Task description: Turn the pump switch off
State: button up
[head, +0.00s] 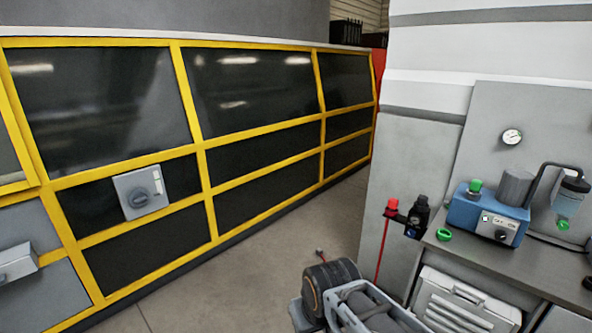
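The pump unit (468,211) is a blue box with a grey cylinder on top, standing on a grey bench at the right of the head view. On its pale front plate is the pump switch (501,235), a small black knob with small lettering above it. The knob's exact pointing direction is too small to tell. I see no gripper fingers in the head view. Nothing touches the pump switch.
A green button (475,186) tops the pump, and a green ring (444,234) lies on the bench (560,262). A clear bottle (570,195) and a gauge (512,136) are nearby. A yellow-framed machine with a grey rotary switch (140,198) stands left.

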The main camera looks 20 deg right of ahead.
aim_at(500, 235)
jog(key=z, duration=0.45)
jog(key=i, duration=1.2)
jog(key=z, duration=1.45)
jog(key=i, duration=0.9)
jog(key=z, duration=0.5)
